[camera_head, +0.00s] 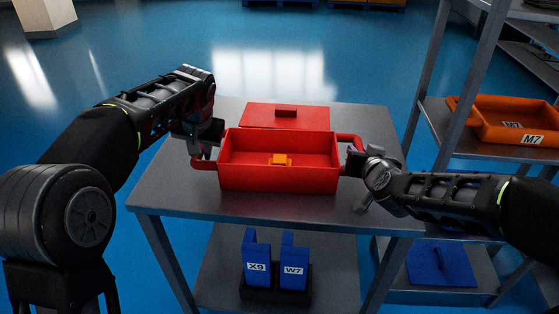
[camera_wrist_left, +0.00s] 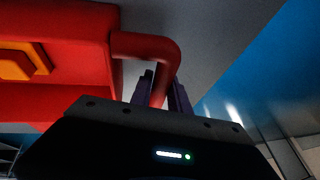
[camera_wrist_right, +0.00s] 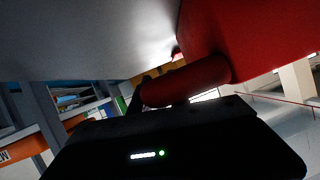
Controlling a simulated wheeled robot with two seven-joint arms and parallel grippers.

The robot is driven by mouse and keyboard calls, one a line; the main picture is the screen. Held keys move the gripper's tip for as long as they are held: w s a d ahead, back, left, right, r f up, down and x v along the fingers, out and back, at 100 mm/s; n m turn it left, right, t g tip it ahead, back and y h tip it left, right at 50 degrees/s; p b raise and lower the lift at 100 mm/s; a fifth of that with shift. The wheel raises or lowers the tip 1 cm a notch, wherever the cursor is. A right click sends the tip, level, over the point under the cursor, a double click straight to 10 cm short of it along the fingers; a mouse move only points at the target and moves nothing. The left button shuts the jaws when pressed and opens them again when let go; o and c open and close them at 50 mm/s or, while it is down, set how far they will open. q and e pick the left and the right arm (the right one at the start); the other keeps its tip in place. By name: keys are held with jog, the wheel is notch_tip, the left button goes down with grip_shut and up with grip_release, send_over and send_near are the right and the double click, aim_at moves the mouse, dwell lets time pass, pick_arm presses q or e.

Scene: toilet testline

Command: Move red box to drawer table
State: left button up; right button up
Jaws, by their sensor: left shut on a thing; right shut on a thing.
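The red box (camera_head: 278,178) is an open tray with a handle on each side, on or just above the grey table (camera_head: 160,190); I cannot tell if it touches. A small orange piece (camera_head: 279,160) lies inside it. My left gripper (camera_head: 203,150) is shut on its left handle, and the left wrist view shows the fingers around that red handle (camera_wrist_left: 150,45). My right gripper (camera_head: 352,160) is shut on the right handle, which also shows in the right wrist view (camera_wrist_right: 188,82); its fingers are mostly hidden there. No drawer shows clearly.
A flat red lid (camera_head: 262,118) with a small grip lies behind the box. Blue holders (camera_head: 257,262) marked X9 and W7 stand on the lower shelf. A metal rack at right holds an orange tray (camera_head: 510,122) marked M7. Blue floor lies open behind the table.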

pick_arm(q)
grip_shut()
pick_arm(e)
grip_shut()
pick_arm(q)
jog(key=shift+r, duration=0.15)
pick_arm(e)
jog(key=shift+r, duration=0.1)
dwell(0.4)
